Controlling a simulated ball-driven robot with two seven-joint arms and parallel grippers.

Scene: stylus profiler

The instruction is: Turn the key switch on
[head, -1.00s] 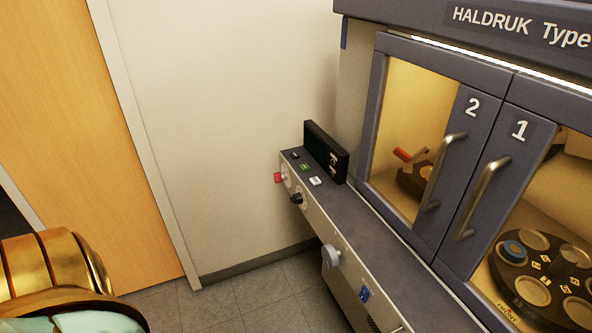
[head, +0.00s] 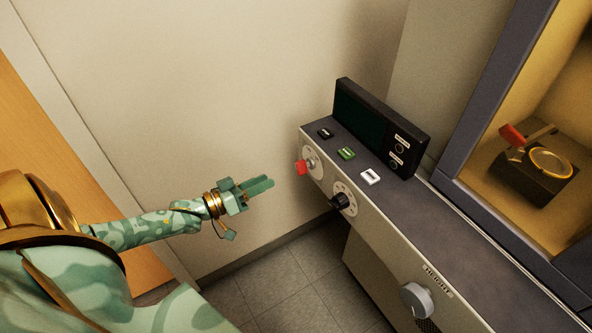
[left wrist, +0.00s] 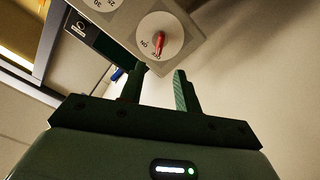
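The key switch has a red key (head: 302,168) on a round white plate at the far-left end of the machine's front panel. In the left wrist view the red key (left wrist: 160,41) stands on its white disc, with small lettering by its rim. My left gripper (head: 268,185) points right toward the panel, left of and slightly below the key, with a gap between them. In the left wrist view its two fingers (left wrist: 159,74) are apart with nothing between them, and the key lies beyond their tips. My right gripper is not in view.
A black knob (head: 340,202) on a marked dial sits right of the key, and a grey height knob (head: 416,299) lower right. Black, green and white buttons and a dark display (head: 375,125) are on top. Free space lies between the wall and panel.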

